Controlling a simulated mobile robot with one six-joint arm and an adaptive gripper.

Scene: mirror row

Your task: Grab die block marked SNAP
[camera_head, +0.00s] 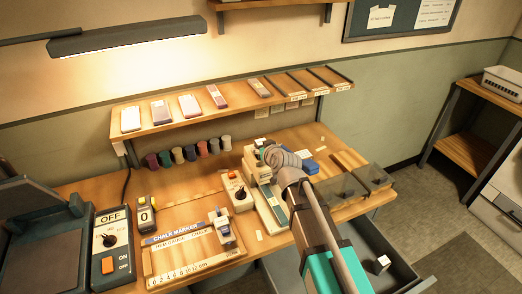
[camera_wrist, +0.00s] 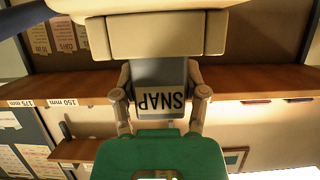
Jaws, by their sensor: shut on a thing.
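The grey die block marked SNAP (camera_wrist: 160,82) sits between the two pale fingers of my gripper (camera_wrist: 162,95) in the wrist view, its lettering upside down. My gripper is shut on it. In the head view my gripper (camera_head: 268,152) is over the right middle of the bench, at a pale press-like device (camera_head: 250,162) with a green base (camera_head: 276,208). The block cannot be made out clearly there, and I cannot tell whether it still touches the device.
A shelf (camera_head: 235,104) with several blocks and slots runs behind the bench. Spools (camera_head: 190,153) stand below it. A control box (camera_head: 238,190) is left of my gripper; low dark-topped boxes (camera_head: 345,188) are right. An open drawer (camera_head: 372,250) juts out in front.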

